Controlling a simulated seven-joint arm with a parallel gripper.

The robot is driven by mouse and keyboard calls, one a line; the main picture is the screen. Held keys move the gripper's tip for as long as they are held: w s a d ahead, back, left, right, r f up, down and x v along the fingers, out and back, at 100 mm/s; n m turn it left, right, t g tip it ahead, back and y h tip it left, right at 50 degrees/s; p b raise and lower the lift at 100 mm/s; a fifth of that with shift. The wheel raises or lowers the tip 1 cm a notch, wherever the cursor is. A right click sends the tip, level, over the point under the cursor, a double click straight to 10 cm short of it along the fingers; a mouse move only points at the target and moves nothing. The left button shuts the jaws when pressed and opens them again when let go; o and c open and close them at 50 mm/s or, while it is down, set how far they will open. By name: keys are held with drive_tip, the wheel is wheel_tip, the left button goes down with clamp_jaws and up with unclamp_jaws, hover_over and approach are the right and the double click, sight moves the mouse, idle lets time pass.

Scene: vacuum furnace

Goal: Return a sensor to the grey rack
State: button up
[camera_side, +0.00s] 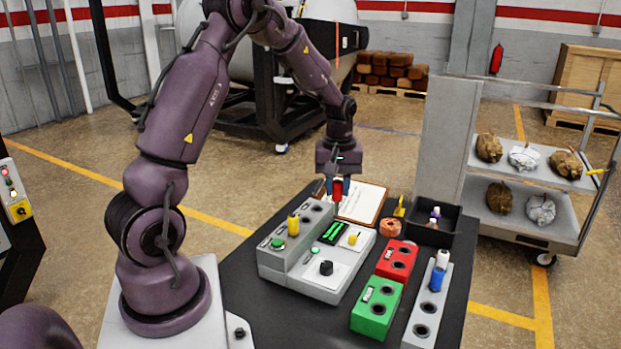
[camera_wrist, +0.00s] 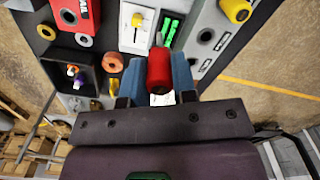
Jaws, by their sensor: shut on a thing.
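My gripper (camera_side: 337,187) is shut on a red sensor (camera_wrist: 159,68), held upright between blue fingertips. In the side view it hangs over the far end of a grey rack (camera_side: 265,263) with a row of holes. In the wrist view the rack (camera_wrist: 222,52) lies to the right of the held sensor, with the yellow sensor (camera_wrist: 236,10) at the top. Whether the red sensor's lower end touches anything is hidden.
A control box (camera_side: 322,290) with a green screen adjoins the rack. Right of it are a red block (camera_side: 397,260), a green block (camera_side: 376,309) and a light grey holder (camera_side: 427,307) with blue and white sensors. A black tray (camera_side: 450,222), copper coil (camera_side: 390,228) and clipboard (camera_side: 362,203) lie behind.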

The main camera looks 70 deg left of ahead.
drive_tip(key=shift+w+d+f+m, duration=1.15)
drive_tip(key=shift+w+d, duration=0.55)
drive_tip(key=shift+d, duration=2.35)
drive_tip(key=shift+w+d+f+m, duration=1.1)
drive_tip(key=shift+w+d, duration=0.55)
drive_tip(key=shift+d, duration=2.35)
drive_tip(key=shift+w+d+f+m, duration=1.15)
drive_tip(key=shift+w+d, duration=0.55)
drive_tip(key=shift+d, duration=2.35)
drive_tip(key=shift+f, duration=0.45)
drive_tip(key=shift+f, duration=1)
drive_tip(key=shift+f, duration=0.35)
drive_tip(key=shift+f, duration=0.5)
drive_tip(key=shift+f, duration=0.3)
